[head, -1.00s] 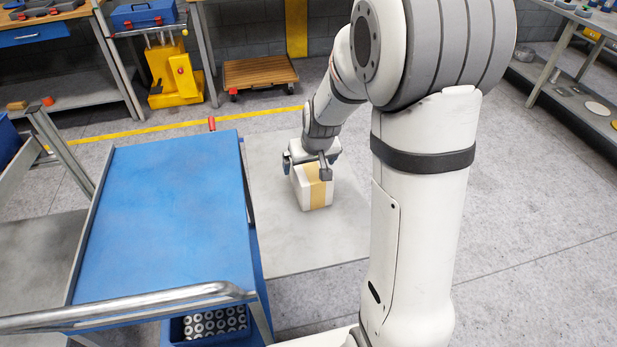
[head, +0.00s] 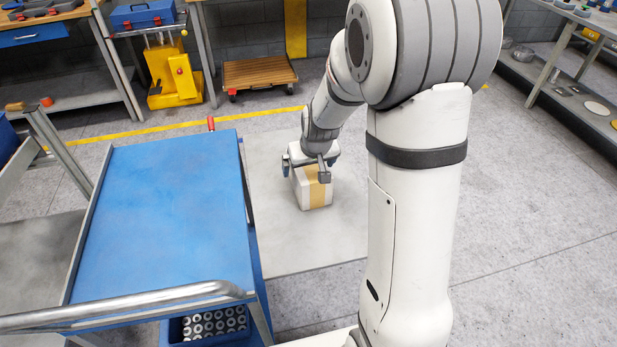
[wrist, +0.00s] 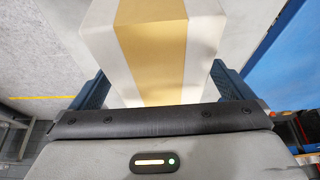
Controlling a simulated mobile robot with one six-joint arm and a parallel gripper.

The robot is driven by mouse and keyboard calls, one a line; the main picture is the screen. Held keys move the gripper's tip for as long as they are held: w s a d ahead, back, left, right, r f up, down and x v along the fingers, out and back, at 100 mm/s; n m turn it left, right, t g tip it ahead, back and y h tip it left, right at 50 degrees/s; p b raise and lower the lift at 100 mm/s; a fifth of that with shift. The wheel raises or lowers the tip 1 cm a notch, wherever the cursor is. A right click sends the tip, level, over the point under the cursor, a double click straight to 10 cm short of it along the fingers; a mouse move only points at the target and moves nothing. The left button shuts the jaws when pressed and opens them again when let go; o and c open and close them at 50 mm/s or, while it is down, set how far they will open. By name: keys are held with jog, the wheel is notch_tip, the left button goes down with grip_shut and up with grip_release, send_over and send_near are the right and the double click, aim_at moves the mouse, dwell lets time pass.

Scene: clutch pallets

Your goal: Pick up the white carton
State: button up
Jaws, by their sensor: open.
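The white carton (head: 314,193) with a tan tape band stands on a pale grey floor panel, to the right of the blue cart. My gripper (head: 305,172) is over its top, with the fingers spread apart. In the wrist view the carton (wrist: 205,40) fills the middle of the picture. The open jaws (wrist: 160,88) show one blue finger on the left and one on the right of the carton, with the near part of the carton between them. I cannot tell whether either finger touches it. The carton's far side is hidden.
The blue-topped cart (head: 160,220) stands close on the left, with a metal handle (head: 130,303) and a blue bin of round parts (head: 208,325) below. A wooden dolly (head: 259,73) and a yellow pallet truck (head: 175,78) stand at the back. The floor at right is free.

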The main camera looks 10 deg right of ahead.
jog(key=shift+c, duration=0.6)
jog(key=c, duration=1.1)
jog(key=shift+c, duration=0.2)
